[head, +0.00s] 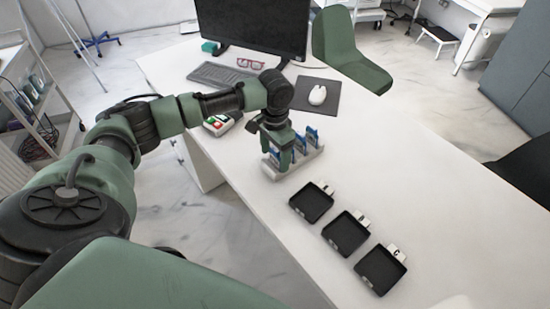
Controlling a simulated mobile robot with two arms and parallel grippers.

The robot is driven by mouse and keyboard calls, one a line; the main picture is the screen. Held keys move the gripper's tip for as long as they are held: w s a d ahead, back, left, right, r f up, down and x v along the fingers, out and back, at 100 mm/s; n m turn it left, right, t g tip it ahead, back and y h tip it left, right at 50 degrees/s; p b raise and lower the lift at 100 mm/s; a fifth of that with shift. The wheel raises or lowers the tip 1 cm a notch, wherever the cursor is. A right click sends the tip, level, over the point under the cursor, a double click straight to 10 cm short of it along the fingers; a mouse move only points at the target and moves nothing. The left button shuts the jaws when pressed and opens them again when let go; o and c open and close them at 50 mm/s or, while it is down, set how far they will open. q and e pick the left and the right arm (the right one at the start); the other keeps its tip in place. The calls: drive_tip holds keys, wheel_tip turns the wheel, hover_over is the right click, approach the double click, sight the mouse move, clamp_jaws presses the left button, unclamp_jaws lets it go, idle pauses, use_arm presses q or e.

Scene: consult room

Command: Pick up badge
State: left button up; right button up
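Blue-and-white badges (311,134) stand upright in a light-coloured holder (311,156) on the white desk. Another badge (300,144) stands nearer to my gripper. My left gripper (276,155) points down at the left part of the holder, its fingers at the height of the badges. The gripper hides part of the holder and whatever is between its fingers. I cannot tell whether it is open or shut on a badge. My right gripper is not in view.
Three black trays with white letter tags (312,203) (346,233) (381,270) lie in a row right of the holder. A monitor (255,25), keyboard (220,76), red glasses (250,63), mouse (317,95) and button box (222,124) lie beyond. The desk's right side is clear.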

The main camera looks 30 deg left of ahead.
use_arm(q)
drive_tip(key=c, duration=1)
drive_tip(key=shift+c, duration=0.7)
drive_tip(key=shift+r, duration=0.1)
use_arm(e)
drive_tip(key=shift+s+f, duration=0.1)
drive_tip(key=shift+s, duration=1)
